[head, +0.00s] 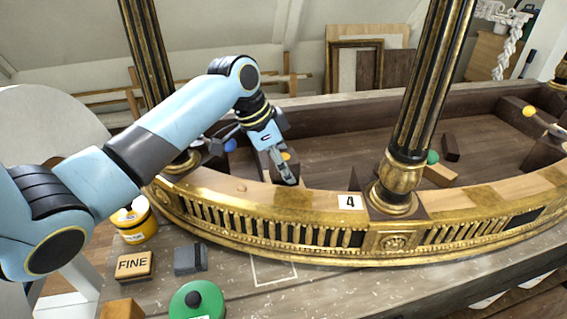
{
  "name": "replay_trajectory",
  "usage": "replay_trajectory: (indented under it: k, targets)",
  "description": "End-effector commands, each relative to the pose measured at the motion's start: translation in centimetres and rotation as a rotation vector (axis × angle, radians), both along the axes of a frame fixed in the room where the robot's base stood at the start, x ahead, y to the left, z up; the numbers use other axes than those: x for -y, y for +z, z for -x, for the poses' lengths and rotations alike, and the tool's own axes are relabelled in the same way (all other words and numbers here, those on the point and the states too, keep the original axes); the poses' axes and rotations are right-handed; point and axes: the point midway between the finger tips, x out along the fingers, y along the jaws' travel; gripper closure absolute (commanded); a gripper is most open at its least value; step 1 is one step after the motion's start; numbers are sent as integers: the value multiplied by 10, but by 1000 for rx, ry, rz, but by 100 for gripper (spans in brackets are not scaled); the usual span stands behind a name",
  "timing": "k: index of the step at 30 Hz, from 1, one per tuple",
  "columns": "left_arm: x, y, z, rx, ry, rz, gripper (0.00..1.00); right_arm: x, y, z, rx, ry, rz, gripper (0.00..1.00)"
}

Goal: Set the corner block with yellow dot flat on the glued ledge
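A brown block with a yellow dot (287,156) is against the inner side of the curved gilt rail, left of the middle column. My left gripper (286,174) reaches down over this block, with a grey finger in front of it. The finger hides part of the block, and I cannot tell whether the fingers close on it or whether it sits flat. Darker and lighter wood patches show along the top of the rail (330,201); I cannot make out glue on a ledge. My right gripper is not in view.
Black-and-gold columns (413,110) rise from the rail. A card marked 4 (350,202) stands near the middle one. A FINE block (134,265), grey block (190,259), yellow pot (134,222) and green round object (196,302) are in front. Blue (230,145) and green (433,157) dots show inside.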

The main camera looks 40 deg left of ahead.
Motion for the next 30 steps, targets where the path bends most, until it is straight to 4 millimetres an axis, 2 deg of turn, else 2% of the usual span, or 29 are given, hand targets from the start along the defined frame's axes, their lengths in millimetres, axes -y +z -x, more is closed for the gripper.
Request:
replay_trajectory:
  k: [30]
  targets:
    - [0,-5,0,0,-1,0,81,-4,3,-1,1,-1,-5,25]
